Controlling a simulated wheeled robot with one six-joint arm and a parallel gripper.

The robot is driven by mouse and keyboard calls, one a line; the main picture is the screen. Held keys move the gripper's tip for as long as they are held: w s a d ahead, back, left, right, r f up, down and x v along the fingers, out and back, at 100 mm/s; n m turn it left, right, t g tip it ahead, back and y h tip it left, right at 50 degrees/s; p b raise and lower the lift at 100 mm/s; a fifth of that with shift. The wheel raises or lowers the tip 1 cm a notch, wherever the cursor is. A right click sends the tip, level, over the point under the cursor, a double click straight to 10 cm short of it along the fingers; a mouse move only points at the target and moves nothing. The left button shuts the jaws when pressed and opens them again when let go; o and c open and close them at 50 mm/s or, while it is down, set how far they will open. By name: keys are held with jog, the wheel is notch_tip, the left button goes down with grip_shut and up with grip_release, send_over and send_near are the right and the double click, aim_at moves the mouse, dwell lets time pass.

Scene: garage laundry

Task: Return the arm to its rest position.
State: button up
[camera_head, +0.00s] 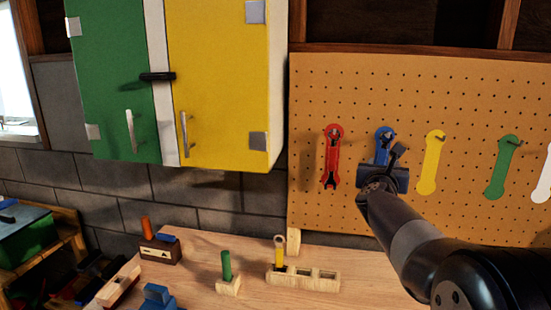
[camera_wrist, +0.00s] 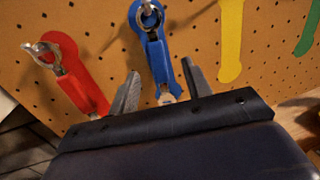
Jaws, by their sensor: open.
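My gripper (camera_head: 385,165) is in front of the pegboard at the blue wrench (camera_head: 383,138). In the wrist view, its two fingers (camera_wrist: 160,70) stand apart, one on each side of the blue wrench (camera_wrist: 156,52). I cannot tell whether either finger touches it. The wrench's ring hangs on a metal hook (camera_wrist: 150,12) over a blue painted shape. My arm reaches up from the lower right of the head view.
The pegboard (camera_head: 465,95) also holds a red wrench (camera_head: 332,150) and bare yellow (camera_head: 431,165), green (camera_head: 502,170) and white shapes. On the workbench (camera_head: 200,290) stand a wooden block (camera_head: 322,280) with a yellow tool (camera_head: 279,258) and a green peg (camera_head: 227,264). A green-yellow cabinet (camera_head: 220,80) hangs left.

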aim_at(385, 155)
jog(key=p+x, duration=0.1)
jog(key=x, duration=0.5)
jog(key=shift+w+d+p, duration=0.1)
jog(key=shift+w+p, duration=0.15)
jog(key=shift+p, duration=0.15)
jog(key=shift+s+a, duration=0.25)
jog(key=shift+s, duration=0.35)
